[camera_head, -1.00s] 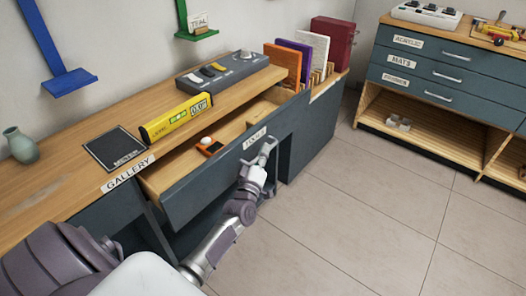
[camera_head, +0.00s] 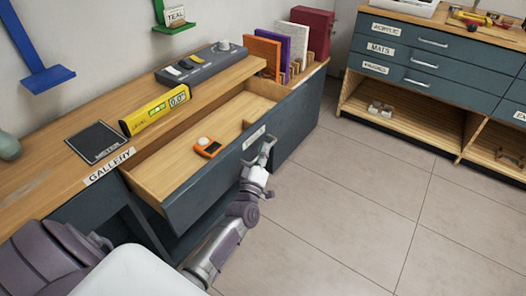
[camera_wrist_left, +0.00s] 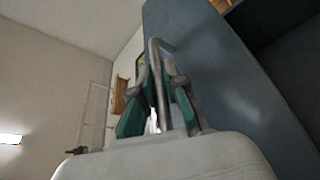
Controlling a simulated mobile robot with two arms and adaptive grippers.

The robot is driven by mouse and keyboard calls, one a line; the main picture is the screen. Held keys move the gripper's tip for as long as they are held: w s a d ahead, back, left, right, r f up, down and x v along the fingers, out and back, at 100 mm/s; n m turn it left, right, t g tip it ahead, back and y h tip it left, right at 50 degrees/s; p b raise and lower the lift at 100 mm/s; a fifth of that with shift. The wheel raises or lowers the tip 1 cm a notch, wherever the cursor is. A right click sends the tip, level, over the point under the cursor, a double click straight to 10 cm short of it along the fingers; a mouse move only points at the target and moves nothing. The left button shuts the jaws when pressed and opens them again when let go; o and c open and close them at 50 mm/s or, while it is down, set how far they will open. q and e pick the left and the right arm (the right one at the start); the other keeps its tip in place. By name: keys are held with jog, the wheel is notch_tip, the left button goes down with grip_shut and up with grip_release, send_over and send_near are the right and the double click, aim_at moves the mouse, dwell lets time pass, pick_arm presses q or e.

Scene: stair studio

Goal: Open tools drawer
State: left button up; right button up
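The tools drawer (camera_head: 210,182) has a dark blue-grey front with a white label and stands well out from the wooden bench. Its wooden inside shows. An orange device with a round white top (camera_head: 208,148) lies in it. My left gripper (camera_head: 265,154) is at the drawer front, just below the label. In the left wrist view, its green-padded fingers (camera_wrist_left: 161,88) close around the grey bar handle (camera_wrist_left: 157,70), one on each side. The drawer front rises behind them. My right gripper is not in view.
On the bench are a yellow level (camera_head: 155,110), a black meter plate (camera_head: 95,141), a grey switch box (camera_head: 205,65) and upright coloured boards (camera_head: 262,55). A second drawer cabinet (camera_head: 430,75) stands at the right. The tiled floor (camera_head: 340,200) between is clear.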

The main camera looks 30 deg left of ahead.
pick_arm(q)
jog(key=shift+o, duration=0.8)
jog(key=v, duration=1.2)
